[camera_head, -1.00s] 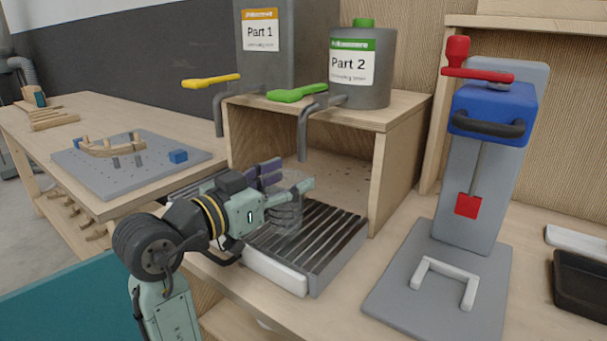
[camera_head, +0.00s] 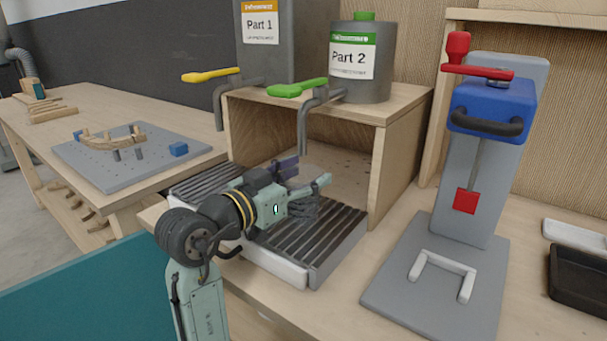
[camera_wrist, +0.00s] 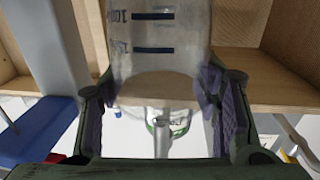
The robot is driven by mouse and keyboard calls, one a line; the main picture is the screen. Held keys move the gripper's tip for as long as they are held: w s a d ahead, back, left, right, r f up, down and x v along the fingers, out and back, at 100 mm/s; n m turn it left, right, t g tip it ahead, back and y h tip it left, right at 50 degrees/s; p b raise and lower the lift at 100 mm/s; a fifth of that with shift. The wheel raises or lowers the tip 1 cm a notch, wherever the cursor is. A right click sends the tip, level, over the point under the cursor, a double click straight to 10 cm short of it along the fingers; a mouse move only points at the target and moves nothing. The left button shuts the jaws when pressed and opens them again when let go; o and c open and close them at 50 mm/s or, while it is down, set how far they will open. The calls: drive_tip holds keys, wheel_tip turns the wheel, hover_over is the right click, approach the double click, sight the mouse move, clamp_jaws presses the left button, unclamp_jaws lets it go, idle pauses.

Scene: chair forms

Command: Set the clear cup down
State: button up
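The clear cup (camera_wrist: 152,62) with dark measuring marks fills the middle of the wrist view. The purple finger pads of my gripper (camera_wrist: 156,112) press against its two sides. In the head view my gripper (camera_head: 309,172) is at the grey slatted drip tray (camera_head: 342,252), with the cup (camera_head: 305,209) upright between its fingers, faint and partly hidden by the near finger. I cannot tell whether the cup's base touches the slats.
The Part 1 container (camera_head: 266,55) and Part 2 container (camera_head: 362,85) stand on a wooden shelf (camera_head: 395,175), with spouts hanging over the tray area. A press with a red lever (camera_head: 485,73) stands at right. A black tray (camera_head: 580,285) lies far right.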

drive_tip(key=o, duration=0.3)
drive_tip(key=shift+o, duration=0.2)
drive_tip(key=shift+r, duration=0.3)
drive_tip(key=b+v, duration=0.2)
drive_tip(key=v, duration=1)
